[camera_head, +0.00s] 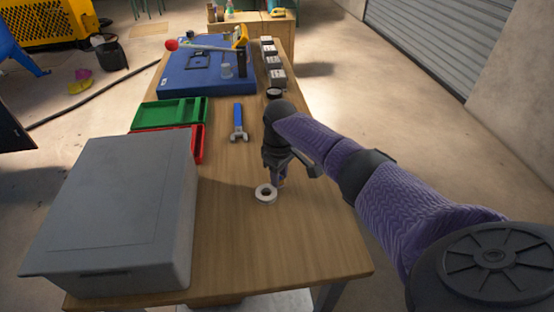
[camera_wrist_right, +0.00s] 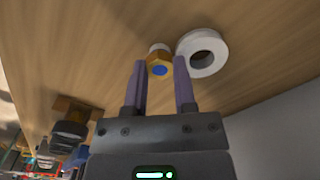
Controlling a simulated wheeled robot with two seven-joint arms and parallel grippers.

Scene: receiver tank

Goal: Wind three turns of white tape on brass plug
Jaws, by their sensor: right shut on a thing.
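The brass plug (camera_wrist_right: 159,66) has a gold hex head with a blue centre, and a pale part shows behind it. My right gripper (camera_head: 279,178) points down over the wooden table, shut on the plug, which sits between its two fingers (camera_wrist_right: 160,75) in the right wrist view. The roll of white tape (camera_head: 266,194) lies flat on the table just beside the fingertips. It also shows in the wrist view (camera_wrist_right: 222,50), close to the plug. In the head view the plug is mostly hidden by the gripper. My left gripper is out of view.
A large grey box (camera_head: 120,215) fills the table's near left. The table's front right is clear.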

